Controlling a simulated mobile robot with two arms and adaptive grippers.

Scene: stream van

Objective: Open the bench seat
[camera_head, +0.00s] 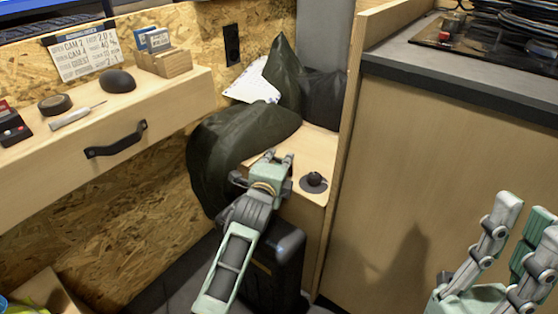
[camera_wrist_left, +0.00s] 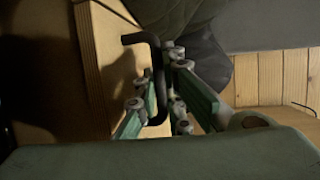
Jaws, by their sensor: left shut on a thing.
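The bench seat (camera_head: 316,150) is a pale wooden box top in the corner between the chipboard wall and the tall wooden panel. Its wooden edge also shows in the left wrist view (camera_wrist_left: 100,60). My left gripper (camera_head: 279,160) is at the bench's front edge. In the left wrist view its fingers are shut on a black bar handle (camera_wrist_left: 157,75); the head view hides this handle behind the gripper. My right gripper (camera_head: 512,232) is at the lower right, its fingers apart and empty, away from the bench.
Dark green bags (camera_head: 235,140) lie on and beside the bench, with white paper (camera_head: 252,83) behind. A round black object (camera_head: 313,182) sits on its front right. A black case (camera_head: 275,265) stands below. A drawer (camera_head: 150,125) is left, a counter (camera_head: 470,90) right.

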